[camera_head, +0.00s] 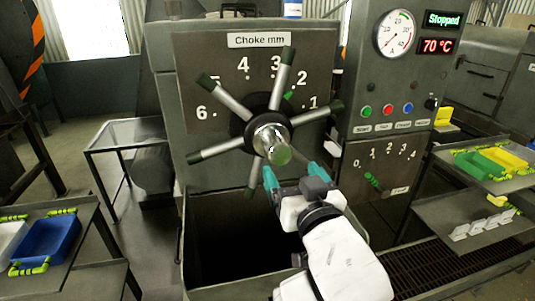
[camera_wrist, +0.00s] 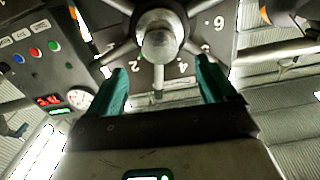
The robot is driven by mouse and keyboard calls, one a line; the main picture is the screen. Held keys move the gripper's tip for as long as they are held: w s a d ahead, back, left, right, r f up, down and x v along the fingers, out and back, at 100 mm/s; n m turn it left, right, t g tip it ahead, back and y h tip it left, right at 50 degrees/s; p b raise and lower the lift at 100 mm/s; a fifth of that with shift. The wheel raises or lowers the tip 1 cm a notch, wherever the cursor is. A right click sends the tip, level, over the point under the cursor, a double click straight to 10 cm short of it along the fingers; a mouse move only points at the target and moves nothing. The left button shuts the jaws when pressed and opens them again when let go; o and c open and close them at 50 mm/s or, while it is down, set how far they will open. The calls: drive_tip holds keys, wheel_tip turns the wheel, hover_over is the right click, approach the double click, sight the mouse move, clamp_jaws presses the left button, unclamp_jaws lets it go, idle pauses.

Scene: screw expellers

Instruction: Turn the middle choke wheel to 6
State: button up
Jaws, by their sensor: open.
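The choke wheel (camera_head: 270,140) stands on the grey machine face in the head view, with several metal spokes with dark green tips around a shiny hub. Its plate reads "Choke mm" with numbers 1 to 6 in an arc. A small green pointer (camera_head: 289,95) sits at the upper right of the hub, toward the 2. My gripper (camera_head: 292,174) is open and empty, its teal fingers just below the hub in the picture. In the wrist view, the hub (camera_wrist: 160,42) shows beyond the fingers, roughly centred, and one spoke hangs from it. I cannot tell whether a finger touches a spoke.
A control panel (camera_head: 398,100) with a gauge, buttons and a display reading "Stopped" and 70 °C is right of the wheel. A small lever (camera_head: 376,182) with a 0 to 4 scale sits below it. Trays stand at both sides. An open bin (camera_head: 215,240) lies under the wheel.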

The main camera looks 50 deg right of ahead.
sight(281, 156)
drive_tip(key=shift+f+b+x, duration=0.25)
drive_tip(key=shift+b+x, duration=0.95)
drive_tip(key=shift+b, duration=1.1)
drive_tip(key=p+x, duration=0.2)
drive_tip(key=x, duration=0.6)
drive_tip(key=shift+r, duration=0.2)
drive_tip(key=c, duration=1.4)
drive_tip(key=shift+c, duration=0.4)
